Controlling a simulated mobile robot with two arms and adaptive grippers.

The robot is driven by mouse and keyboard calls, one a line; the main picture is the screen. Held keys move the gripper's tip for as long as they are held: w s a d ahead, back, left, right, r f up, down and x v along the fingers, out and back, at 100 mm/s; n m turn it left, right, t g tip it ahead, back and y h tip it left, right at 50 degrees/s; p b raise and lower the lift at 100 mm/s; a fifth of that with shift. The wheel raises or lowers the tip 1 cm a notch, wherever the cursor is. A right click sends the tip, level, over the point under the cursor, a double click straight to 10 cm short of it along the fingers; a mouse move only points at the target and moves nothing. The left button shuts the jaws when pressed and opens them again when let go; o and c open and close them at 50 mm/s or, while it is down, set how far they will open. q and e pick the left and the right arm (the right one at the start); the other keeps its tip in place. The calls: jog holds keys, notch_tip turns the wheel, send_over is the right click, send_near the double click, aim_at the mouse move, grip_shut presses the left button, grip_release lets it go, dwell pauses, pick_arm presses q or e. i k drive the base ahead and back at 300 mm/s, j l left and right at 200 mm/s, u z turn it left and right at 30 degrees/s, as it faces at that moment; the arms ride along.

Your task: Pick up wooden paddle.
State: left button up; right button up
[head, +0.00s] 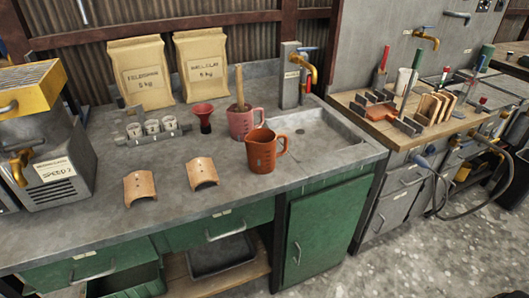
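A wooden paddle (239,86) stands nearly upright in a pink measuring jug (243,124) on the grey counter. Only its upper shaft shows above the rim; its lower end is hidden inside the jug. An orange-brown jug (261,152) stands just in front and to the right of the pink one. Neither of my grippers is in view.
A sink (314,135) and tap (306,70) lie right of the jugs. A red funnel (203,115), a rack of small cups (152,128) and two curved tiles (140,187) are to the left. Two paper sacks (140,75) stand behind. The counter's front is mostly clear.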

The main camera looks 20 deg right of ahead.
aim_at(238, 68)
jog(key=i+j, duration=0.3)
jog(key=i+j+z, duration=0.1)
jog(key=i+j, duration=0.15)
jog(key=j, duration=0.25)
jog(key=i+j, duration=0.3)
jog(key=j+z, duration=0.05)
jog(key=j, duration=0.05)
